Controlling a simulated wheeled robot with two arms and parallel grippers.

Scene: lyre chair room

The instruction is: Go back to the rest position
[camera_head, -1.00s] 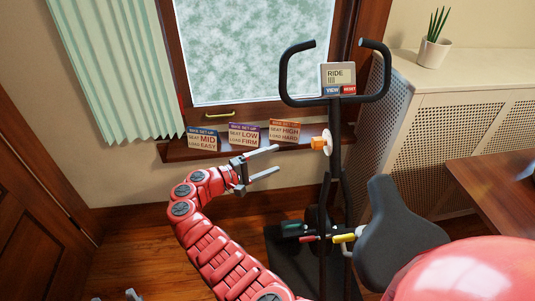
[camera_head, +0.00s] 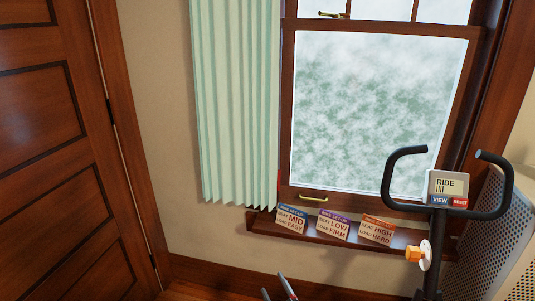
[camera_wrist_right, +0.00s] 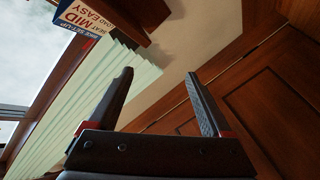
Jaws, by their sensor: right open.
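My right gripper (camera_head: 274,286) shows only by its fingertips at the bottom edge of the head view, low in front of the window sill. In the right wrist view the same gripper (camera_wrist_right: 160,76) has its two dark fingers spread wide with nothing between them. The rest of my right arm is out of the head view. My left gripper is not in view.
Three set-up cards, MID (camera_head: 291,219), LOW (camera_head: 333,226) and HIGH (camera_head: 377,231), stand on the window sill (camera_head: 262,226). The exercise bike's handlebar (camera_head: 404,153) is at right. A wooden door (camera_head: 45,150) is at left; a green curtain (camera_head: 235,110) hangs by the window.

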